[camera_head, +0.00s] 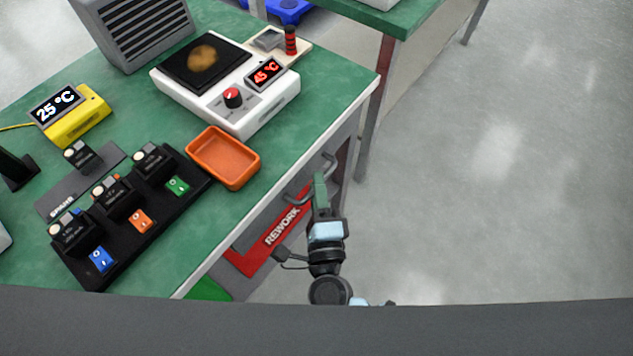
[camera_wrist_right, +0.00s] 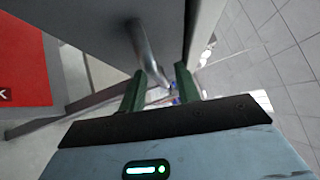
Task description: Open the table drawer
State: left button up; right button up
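The green-topped table (camera_head: 300,115) has a grey drawer front under its right edge, with a metal bar handle (camera_head: 329,162) on it. The drawer looks shut. My right gripper (camera_head: 320,178) is at the handle, beside the table edge. In the right wrist view, my right gripper's two green fingers (camera_wrist_right: 160,85) are apart, and the handle (camera_wrist_right: 148,48) runs down toward the gap between them. I cannot tell whether either finger touches the bar. My left gripper is not in view.
A red REWORK panel (camera_head: 270,240) shows below the drawer. An orange tray (camera_head: 223,158), a white hot plate (camera_head: 245,115) and a black switch rack (camera_head: 130,245) stand on the table. Open floor (camera_head: 490,200) lies to the right.

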jog(key=shift+w+a, duration=0.1)
jog(key=shift+w, duration=0.45)
jog(key=c, duration=0.7)
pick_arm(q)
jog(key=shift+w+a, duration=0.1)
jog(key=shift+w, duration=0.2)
